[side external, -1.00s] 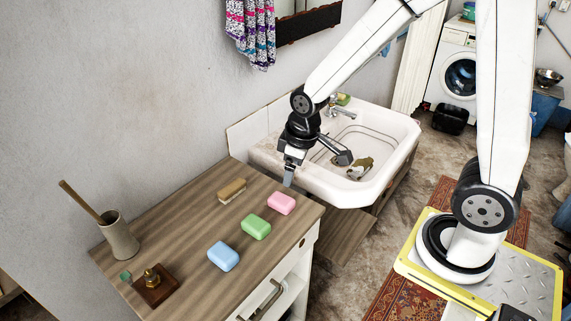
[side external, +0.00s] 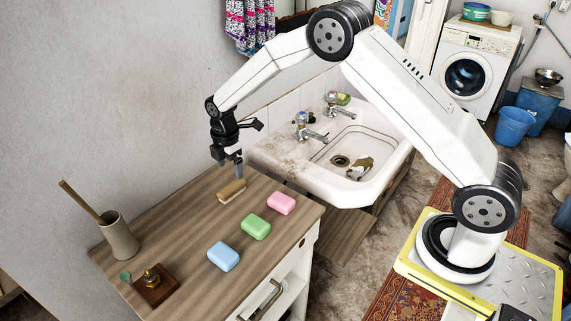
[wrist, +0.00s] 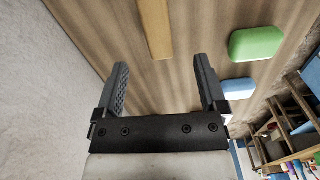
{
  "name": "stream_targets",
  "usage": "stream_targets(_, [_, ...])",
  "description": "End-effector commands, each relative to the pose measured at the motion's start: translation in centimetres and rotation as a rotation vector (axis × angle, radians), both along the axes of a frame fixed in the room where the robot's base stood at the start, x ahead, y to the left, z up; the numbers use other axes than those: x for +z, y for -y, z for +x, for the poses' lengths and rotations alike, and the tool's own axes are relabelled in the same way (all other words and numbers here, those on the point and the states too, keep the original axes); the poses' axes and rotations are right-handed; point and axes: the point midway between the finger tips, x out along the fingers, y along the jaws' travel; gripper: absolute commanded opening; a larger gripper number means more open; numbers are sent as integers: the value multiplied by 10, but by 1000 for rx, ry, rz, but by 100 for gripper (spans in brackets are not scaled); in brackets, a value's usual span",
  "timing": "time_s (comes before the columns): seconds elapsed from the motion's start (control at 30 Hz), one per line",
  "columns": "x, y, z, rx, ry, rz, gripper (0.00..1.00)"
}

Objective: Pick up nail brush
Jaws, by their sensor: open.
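The nail brush (side external: 232,191) lies on the wooden counter top, a small tan block with pale bristles on its lower side. In the wrist view the nail brush (wrist: 156,28) shows as a tan bar, ahead of and between the two fingers, with its far end cut off by the picture's edge. My gripper (side external: 228,164) hangs just above and behind the brush in the side view. In the wrist view my gripper (wrist: 161,77) is open with nothing between its fingers.
Pink soap (side external: 281,203), green soap (side external: 256,227) and blue soap (side external: 223,256) lie in a row on the counter (side external: 190,225). A cup with a wooden-handled tool (side external: 119,236) and a small wooden block with a brass top (side external: 155,285) stand at left. The sink (side external: 290,160) adjoins behind.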

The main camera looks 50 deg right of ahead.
Motion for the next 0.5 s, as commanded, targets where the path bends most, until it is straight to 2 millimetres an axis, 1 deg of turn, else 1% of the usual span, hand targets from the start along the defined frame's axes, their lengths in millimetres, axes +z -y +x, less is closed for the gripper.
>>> stream_targets(0.1, [-5,-1,5,41,-6,-1,91])
stream_targets(0.33, [-7,-1,5,50,-7,-1,91])
stream_targets(0.5, [-20,-1,5,49,-9,-1,91])
